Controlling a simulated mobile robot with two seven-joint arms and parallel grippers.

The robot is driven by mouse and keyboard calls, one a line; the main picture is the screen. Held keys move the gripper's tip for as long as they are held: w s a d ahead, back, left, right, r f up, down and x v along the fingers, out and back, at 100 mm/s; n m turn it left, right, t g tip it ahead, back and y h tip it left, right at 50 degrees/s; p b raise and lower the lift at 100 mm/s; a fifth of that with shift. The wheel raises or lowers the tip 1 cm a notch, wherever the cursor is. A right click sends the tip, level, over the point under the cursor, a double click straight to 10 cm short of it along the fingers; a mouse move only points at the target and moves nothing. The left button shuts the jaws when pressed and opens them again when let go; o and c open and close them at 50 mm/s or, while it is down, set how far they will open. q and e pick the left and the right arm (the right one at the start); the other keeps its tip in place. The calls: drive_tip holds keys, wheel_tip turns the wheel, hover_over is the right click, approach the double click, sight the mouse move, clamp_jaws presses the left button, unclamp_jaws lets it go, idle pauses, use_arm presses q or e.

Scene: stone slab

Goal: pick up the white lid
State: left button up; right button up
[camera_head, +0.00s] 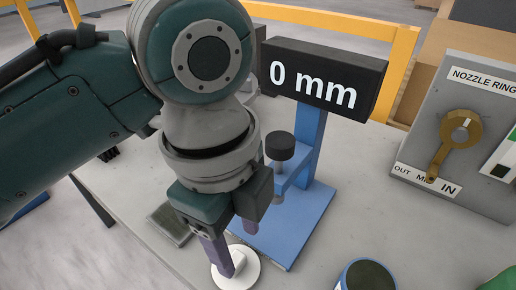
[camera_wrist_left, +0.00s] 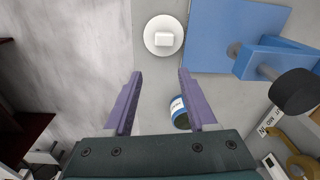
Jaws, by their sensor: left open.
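The white lid, a round disc with a raised block-like knob, lies flat on the slab; it is at the bottom of the head view (camera_head: 249,276) and at the top of the left wrist view (camera_wrist_left: 152,47). My left gripper (camera_head: 239,250) is open with two purple fingers, and nothing is between them. In the head view one finger covers part of the lid. In the left wrist view the gripper (camera_wrist_left: 160,74) has the lid beyond its fingertips, roughly centred between them. The height gap cannot be judged exactly. My right gripper is not in view.
A blue gauge stand (camera_head: 295,222) with a black "0 mm" display (camera_head: 322,80) stands close right of the lid. A blue-white jar with a dark green top (camera_head: 367,277) stands at the front. A grey nozzle-ring panel (camera_head: 470,125) is at right. A dark flat block (camera_head: 170,224) lies left.

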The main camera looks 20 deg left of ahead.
use_arm(q)
drive_tip(key=w+a+m, duration=0.1)
drive_tip(key=w, duration=0.1)
hover_over(234, 258)
drive_tip(key=shift+m+y, duration=0.4)
wheel_tip(234, 258, down, 4)
drive_tip(key=shift+f+b, duration=0.2)
drive_tip(key=shift+b, duration=0.25)
wheel_tip(234, 258, down, 5)
drive_tip(key=shift+s+d+f+b, duration=0.1)
drive_tip(key=shift+s+f+b, duration=0.05)
drive_tip(key=shift+b, duration=0.35)
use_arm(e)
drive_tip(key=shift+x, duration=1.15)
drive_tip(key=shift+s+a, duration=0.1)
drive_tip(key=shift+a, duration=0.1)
use_arm(q)
clamp_jaws()
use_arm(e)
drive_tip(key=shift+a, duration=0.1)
